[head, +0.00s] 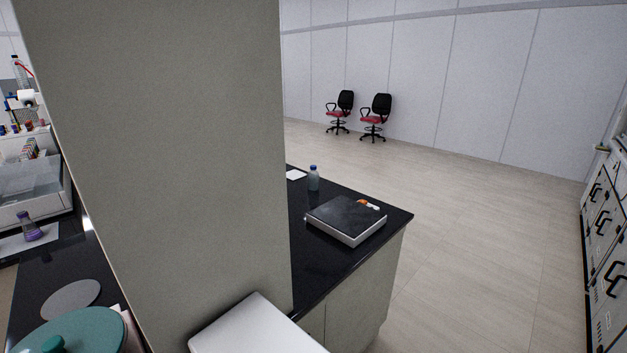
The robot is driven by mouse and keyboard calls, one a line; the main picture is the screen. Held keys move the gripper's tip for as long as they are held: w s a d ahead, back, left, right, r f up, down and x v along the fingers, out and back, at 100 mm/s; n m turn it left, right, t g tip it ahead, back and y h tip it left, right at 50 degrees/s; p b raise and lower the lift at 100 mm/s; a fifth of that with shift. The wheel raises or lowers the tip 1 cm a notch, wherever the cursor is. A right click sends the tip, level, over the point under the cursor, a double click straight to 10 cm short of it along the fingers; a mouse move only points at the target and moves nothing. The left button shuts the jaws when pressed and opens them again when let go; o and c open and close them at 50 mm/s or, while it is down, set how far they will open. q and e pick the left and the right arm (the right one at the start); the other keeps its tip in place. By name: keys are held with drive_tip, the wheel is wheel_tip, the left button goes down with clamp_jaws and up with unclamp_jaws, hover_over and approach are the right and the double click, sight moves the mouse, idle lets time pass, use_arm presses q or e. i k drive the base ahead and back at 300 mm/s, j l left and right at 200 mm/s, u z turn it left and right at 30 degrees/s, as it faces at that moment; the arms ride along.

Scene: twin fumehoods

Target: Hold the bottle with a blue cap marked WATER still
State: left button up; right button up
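A small clear bottle with a blue cap (313,179) stands upright on the black bench top, behind the dark-topped flat device. Any marking on it is too small to read. Nothing is touching the bottle. Neither my left nor my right gripper shows in the head view.
A wide grey pillar (160,150) blocks the middle left. The flat device (346,219) sits near the corner of the black bench (325,278). A purple-based flask (30,227) stands at the far left. Two chairs (375,112) stand by the back wall; open floor lies right.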

sight(312, 175)
drive_tip(key=i+l+u, duration=0.2)
drive_tip(key=l, duration=0.15)
drive_tip(key=l+u, duration=0.2)
drive_tip(key=l, duration=0.15)
drive_tip(key=i+l+u, duration=0.3)
drive_tip(key=l, duration=0.3)
drive_tip(key=i+l+u, duration=0.1)
drive_tip(key=l+u, duration=0.15)
drive_tip(key=l, duration=0.4)
drive_tip(key=i+l+u, duration=0.15)
drive_tip(key=l+u, duration=0.15)
drive_tip(key=l, duration=0.35)
drive_tip(key=l+u, duration=0.3)
drive_tip(key=l, duration=0.35)
drive_tip(key=l+u, duration=0.25)
drive_tip(key=l, duration=0.5)
drive_tip(key=k+l+u, duration=0.1)
drive_tip(key=l+u, duration=0.2)
drive_tip(key=l, duration=0.35)
drive_tip(key=k+l+u, duration=0.3)
drive_tip(key=l, duration=0.4)
drive_tip(key=l+u, duration=0.3)
drive_tip(key=l, duration=0.4)
drive_tip(key=l+u, duration=0.25)
drive_tip(key=l, duration=0.4)
drive_tip(key=l+u, duration=0.35)
drive_tip(key=l, duration=0.4)
drive_tip(key=k+l+u, duration=0.1)
drive_tip(key=l+u, duration=0.2)
drive_tip(key=l, duration=0.45)
